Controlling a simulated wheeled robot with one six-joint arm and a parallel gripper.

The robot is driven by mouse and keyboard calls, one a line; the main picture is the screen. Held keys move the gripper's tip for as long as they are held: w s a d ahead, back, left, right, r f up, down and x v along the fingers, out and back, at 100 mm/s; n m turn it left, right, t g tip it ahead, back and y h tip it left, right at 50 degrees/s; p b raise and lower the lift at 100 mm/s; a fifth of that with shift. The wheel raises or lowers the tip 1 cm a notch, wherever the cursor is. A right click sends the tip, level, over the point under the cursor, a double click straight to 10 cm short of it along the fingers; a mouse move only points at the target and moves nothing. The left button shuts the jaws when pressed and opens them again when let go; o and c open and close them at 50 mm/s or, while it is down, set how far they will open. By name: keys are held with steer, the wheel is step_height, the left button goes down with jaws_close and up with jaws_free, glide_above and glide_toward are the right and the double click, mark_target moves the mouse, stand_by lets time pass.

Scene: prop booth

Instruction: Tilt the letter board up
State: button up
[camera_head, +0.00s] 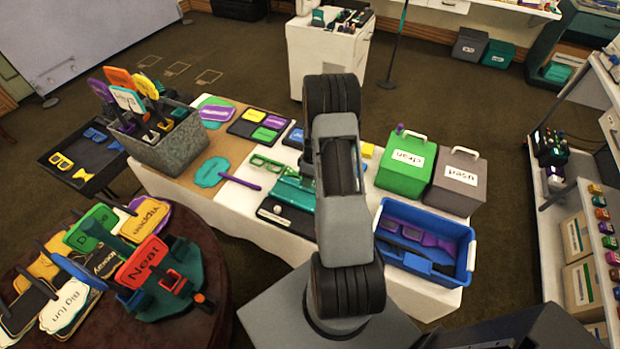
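My arm rises through the middle of the view and covers part of the white-covered table (235,200). My gripper does not show; the arm links hide that area or it is out of frame. No board with readable letters shows clearly on the table. A teal flat piece (292,190) lies just left of my arm, partly hidden by it. A black tray-like piece (285,217) lies in front of it. I cannot tell whether either is the letter board, or how it is tilted.
A grey bin of paddle signs (170,150) stands left. A round table (215,285) holds several word signs. Right of my arm are a green "clean" box (403,175), a grey "used" box (457,185) and a blue bin (455,235) of glasses.

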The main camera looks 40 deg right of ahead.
steer(key=shift+c, duration=0.4)
jaws_close()
